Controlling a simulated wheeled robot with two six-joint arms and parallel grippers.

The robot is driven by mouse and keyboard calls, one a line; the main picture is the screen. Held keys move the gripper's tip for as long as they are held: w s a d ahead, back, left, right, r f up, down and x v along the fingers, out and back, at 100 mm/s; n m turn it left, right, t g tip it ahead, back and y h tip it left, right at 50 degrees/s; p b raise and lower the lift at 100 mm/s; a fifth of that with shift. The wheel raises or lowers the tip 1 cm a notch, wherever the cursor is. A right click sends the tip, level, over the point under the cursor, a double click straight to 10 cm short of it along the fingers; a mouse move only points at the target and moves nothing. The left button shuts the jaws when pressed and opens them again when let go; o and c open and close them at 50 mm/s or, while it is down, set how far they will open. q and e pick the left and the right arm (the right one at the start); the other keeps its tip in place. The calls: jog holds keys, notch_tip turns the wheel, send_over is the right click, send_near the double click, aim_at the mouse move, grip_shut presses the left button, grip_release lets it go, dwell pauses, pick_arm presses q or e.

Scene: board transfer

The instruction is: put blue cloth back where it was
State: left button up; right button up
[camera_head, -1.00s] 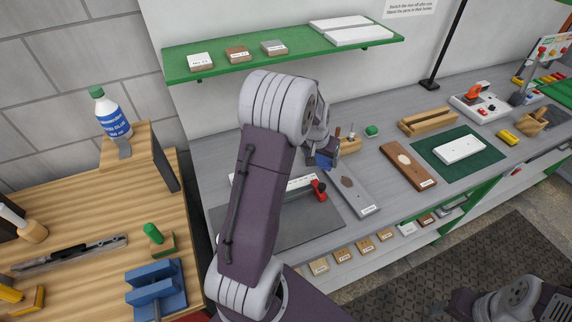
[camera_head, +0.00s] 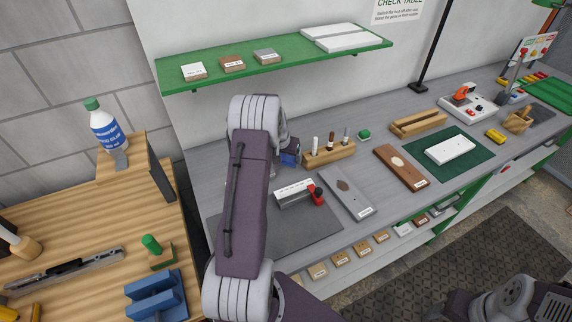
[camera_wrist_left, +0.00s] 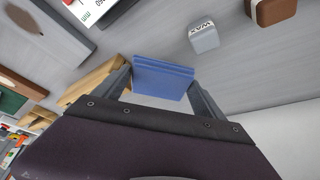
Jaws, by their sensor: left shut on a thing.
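My left gripper (camera_wrist_left: 160,85) is shut on the blue cloth (camera_wrist_left: 161,77), a folded blue pad held between its two fingers in the left wrist view. In the head view the blue cloth (camera_head: 290,158) shows partly behind my left wrist, above the grey bench (camera_head: 375,142) and left of a wooden holder (camera_head: 330,153) with several upright sticks. It looks held clear of the bench top. My right arm shows at the lower right of the head view, but its gripper fingers are not in view.
A grey board (camera_head: 346,194) and a brown board (camera_head: 402,167) lie on the bench. A green shelf (camera_head: 277,66) hangs above. A block marked WAX (camera_wrist_left: 203,38) shows in the left wrist view.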

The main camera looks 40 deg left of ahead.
aim_at(286, 170)
pick_arm(q)
jog(key=shift+f, duration=0.45)
notch_tip(286, 170, down, 3)
jog(key=shift+f, duration=0.45)
jog(key=o, duration=1.3)
jog(key=shift+r, duration=0.1)
jog(key=shift+c, duration=0.2)
